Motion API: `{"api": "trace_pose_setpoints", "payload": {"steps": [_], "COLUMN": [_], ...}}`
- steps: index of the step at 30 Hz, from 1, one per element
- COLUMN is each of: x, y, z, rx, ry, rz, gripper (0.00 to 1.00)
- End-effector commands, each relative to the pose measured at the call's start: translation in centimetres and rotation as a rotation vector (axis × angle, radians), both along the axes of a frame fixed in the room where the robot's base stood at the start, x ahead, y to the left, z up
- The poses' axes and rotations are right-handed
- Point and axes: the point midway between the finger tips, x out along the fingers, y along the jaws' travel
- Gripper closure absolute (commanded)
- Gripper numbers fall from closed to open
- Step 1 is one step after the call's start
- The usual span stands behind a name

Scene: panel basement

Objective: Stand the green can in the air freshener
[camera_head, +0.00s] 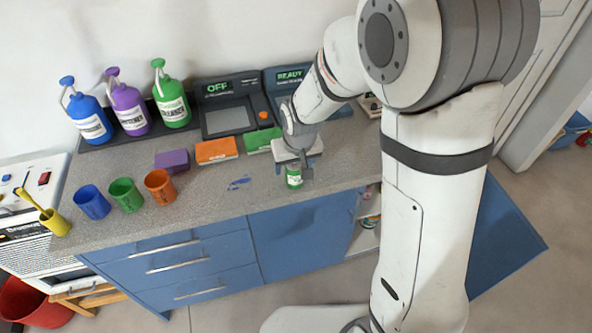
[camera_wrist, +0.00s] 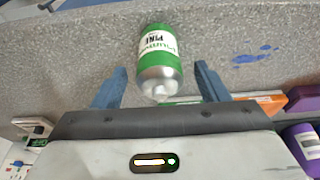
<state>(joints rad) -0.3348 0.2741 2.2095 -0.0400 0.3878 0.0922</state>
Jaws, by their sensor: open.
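The green can (camera_head: 294,176) has a white label and a silver top. It stands on the grey counter near its front edge. In the wrist view the green can (camera_wrist: 160,45) has its silver domed end toward my gripper, and the label reads "PINE". My gripper (camera_head: 298,163) is open just above and behind the can. In the wrist view the two blue fingers of my gripper (camera_wrist: 160,72) are apart, one on each side of the can's silver end, with gaps on both sides. I cannot pick out the air freshener; my arm hides part of the counter.
Blue (camera_head: 92,203), green (camera_head: 126,195) and orange (camera_head: 160,187) cups stand left on the counter (camera_head: 215,205). Spray bottles stand behind. Purple (camera_head: 172,161) and orange (camera_head: 217,150) boxes lie before panels reading OFF (camera_head: 226,112) and READY (camera_head: 290,77). A blue cabinet door hangs open at right.

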Motion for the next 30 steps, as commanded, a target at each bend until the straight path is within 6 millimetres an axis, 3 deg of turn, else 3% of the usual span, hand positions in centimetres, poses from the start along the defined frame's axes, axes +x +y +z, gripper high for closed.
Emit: {"api": "trace_pose_setpoints", "payload": {"steps": [6,14,30], "x": [0.6,0.7,0.7], "y": [0.1,0.2,0.2], "z": [-2.3,-2.6,-2.5], "rx": [-0.001,0.000,-0.001], "ry": [0.002,0.000,0.000], "rz": [0.000,0.000,0.002], "gripper": [0.32,0.32,0.75]}}
